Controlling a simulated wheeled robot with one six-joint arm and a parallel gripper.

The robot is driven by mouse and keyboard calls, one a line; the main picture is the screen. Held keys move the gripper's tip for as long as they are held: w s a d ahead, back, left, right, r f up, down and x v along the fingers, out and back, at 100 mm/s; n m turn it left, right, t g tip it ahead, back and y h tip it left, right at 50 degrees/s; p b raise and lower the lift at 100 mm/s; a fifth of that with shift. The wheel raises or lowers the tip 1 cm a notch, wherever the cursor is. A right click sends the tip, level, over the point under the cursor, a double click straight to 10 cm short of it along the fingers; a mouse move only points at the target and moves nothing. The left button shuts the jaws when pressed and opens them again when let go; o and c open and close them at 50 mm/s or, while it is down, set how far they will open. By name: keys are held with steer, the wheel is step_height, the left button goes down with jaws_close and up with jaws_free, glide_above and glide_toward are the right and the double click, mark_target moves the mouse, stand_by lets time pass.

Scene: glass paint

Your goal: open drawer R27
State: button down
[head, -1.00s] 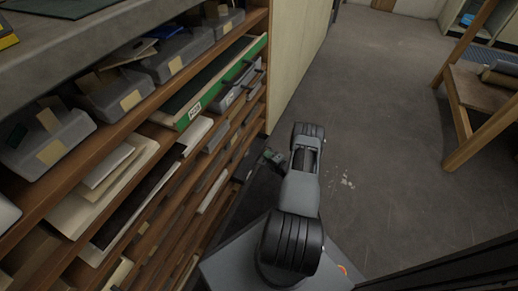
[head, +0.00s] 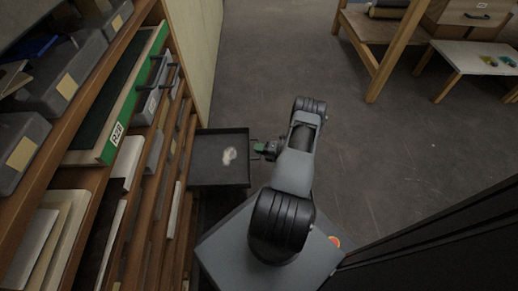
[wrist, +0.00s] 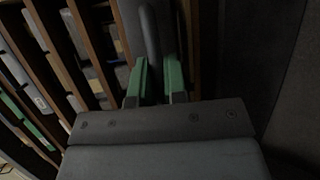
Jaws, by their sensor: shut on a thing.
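A dark, shallow drawer (head: 207,172) stands pulled out of the rack on its right side, with a small pale object (head: 229,155) lying inside. No label on it can be read, so I cannot confirm it is R27. My gripper (head: 264,148) is at the drawer's front. In the wrist view the green fingers of my gripper (wrist: 157,84) stand on either side of a grey bar handle (wrist: 152,38) and are shut on it. The drawer's rear end is hidden by the rack.
A wooden rack (head: 60,122) with grey bins and a green-edged tray (head: 118,125) labelled like R2B fills the left. A pale panel (head: 196,45) stands behind it. A wooden table (head: 375,22) and low white table (head: 472,56) stand at the back right. Floor between is clear.

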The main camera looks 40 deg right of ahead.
steer(key=shift+d, duration=0.1)
steer(key=c, duration=1.2)
jaws_free()
steer(key=p+v, duration=0.3)
steer(key=v, duration=1.1)
steer(key=shift+w+r, duration=0.1)
